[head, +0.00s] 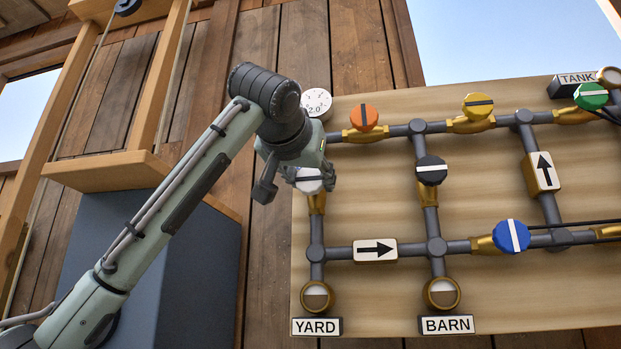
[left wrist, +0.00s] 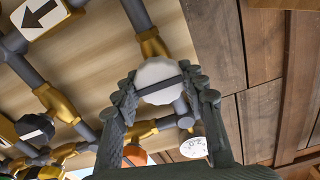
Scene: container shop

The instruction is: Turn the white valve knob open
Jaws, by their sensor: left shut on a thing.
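The white valve knob (head: 308,180) sits on a brass fitting of the upright pipe at the left of the board. It has a dark stripe, which lies roughly level, across that pipe. My left gripper (head: 312,171) is shut on it and partly hides it in the head view. In the left wrist view the white knob (left wrist: 158,72) is between the two fingers of my left gripper (left wrist: 164,88), with its stripe running from finger to finger. My right gripper is not in view.
Near my left gripper are a white gauge (head: 317,102), an orange knob (head: 364,117) and a black knob (head: 432,170). Yellow (head: 478,105), blue (head: 511,236) and green (head: 590,96) knobs are farther right. A blue-grey block (head: 150,265) stands left, behind my arm.

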